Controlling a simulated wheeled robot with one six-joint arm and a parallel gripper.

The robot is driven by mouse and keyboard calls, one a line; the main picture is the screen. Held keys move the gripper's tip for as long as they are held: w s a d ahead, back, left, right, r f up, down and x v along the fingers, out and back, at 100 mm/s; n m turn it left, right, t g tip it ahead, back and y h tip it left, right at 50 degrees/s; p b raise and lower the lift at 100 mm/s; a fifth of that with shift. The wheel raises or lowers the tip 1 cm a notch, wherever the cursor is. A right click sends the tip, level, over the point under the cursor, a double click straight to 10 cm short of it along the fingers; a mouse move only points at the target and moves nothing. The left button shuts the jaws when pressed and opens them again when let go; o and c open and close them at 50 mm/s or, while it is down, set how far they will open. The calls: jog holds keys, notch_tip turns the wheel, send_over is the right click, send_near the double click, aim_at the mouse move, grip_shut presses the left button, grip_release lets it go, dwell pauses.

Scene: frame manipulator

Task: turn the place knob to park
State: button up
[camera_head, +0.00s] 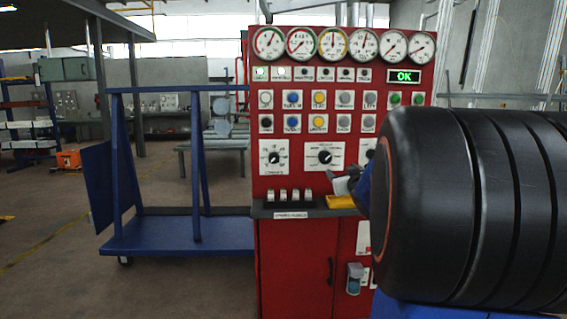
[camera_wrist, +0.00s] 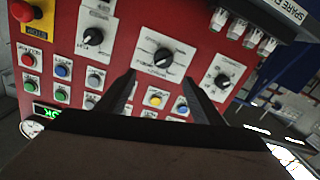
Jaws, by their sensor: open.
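A red control panel (camera_head: 287,188) carries three black rotary knobs on white plates: a left knob (camera_head: 273,157), a middle knob (camera_head: 324,156) and a right knob (camera_head: 370,154) partly hidden by a black cylinder. The plate lettering is too small to read, so I cannot tell which is the place knob or where park lies. In the wrist view the panel appears roughly upside down. My gripper (camera_wrist: 163,84) is open and empty there, its two dark fingers pointing towards the middle knob (camera_wrist: 162,57), which shows just beyond the tips. Contact is not visible.
Push buttons (camera_head: 319,98) and gauges (camera_head: 333,43) fill the panel above the knobs. A red button (camera_wrist: 23,11) sits on a yellow plate. A row of switches (camera_head: 289,195) lies below the left knob. A large black ribbed cylinder (camera_head: 430,200) blocks the right.

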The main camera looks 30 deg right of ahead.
send_near(327, 158)
jog(key=x, duration=0.9)
jog(key=shift+w+d, duration=0.1)
jog(key=shift+w, duration=0.25)
jog(key=c, duration=1)
